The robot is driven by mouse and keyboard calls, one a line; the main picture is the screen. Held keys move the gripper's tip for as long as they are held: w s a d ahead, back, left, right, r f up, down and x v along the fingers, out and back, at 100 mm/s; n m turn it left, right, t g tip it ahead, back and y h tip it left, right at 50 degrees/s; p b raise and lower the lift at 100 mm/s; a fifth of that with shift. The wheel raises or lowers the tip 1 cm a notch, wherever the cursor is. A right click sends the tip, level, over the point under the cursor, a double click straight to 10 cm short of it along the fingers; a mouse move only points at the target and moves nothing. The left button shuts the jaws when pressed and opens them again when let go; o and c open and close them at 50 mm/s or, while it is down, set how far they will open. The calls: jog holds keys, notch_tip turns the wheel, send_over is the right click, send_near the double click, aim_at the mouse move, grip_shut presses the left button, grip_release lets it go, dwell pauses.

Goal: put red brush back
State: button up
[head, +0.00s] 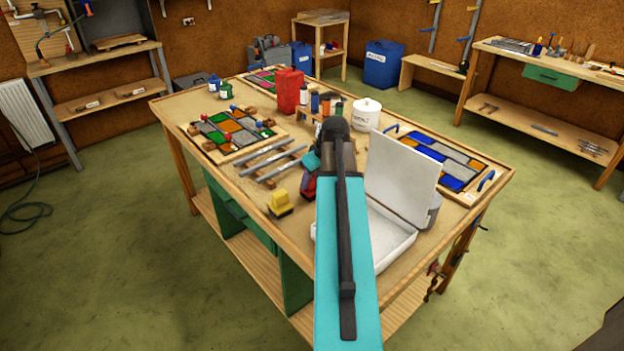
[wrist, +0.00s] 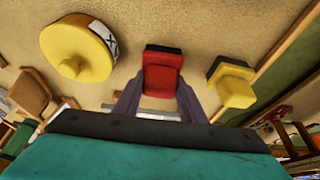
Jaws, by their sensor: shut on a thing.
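The red brush (wrist: 163,78), a red block with a dark strip along its far edge, is between the two fingers of my gripper (wrist: 158,98) in the wrist view. The fingers are shut on it. In the head view a red part of it (head: 309,187) shows beside my arm, above or at the table's near part; the rest is hidden. I cannot tell whether it touches the table. A similar yellow brush (head: 281,205) stands to its left in the head view, and it shows to the right in the wrist view (wrist: 231,85).
The white open case (head: 401,165) stands right of my arm on the workbench (head: 262,222). Metal strips (head: 272,160) lie left. A round yellow container (wrist: 78,48) is near the brush in the wrist view. Leaded panels (head: 232,132) and a red can (head: 289,90) stand farther back.

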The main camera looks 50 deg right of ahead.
jog(key=shift+f, duration=0.15)
jog(key=o, duration=1)
jog(key=shift+c, duration=0.2)
jog(key=shift+r, duration=0.2)
jog(key=b+v, duration=0.2)
jog(key=v, duration=1)
dwell(0.4)
notch_tip(320, 180, up, 9)
jog(key=p, duration=0.8)
jog(key=shift+p, duration=0.35)
jog(key=shift+r+p, duration=0.45)
jog(key=shift+r, duration=0.05)
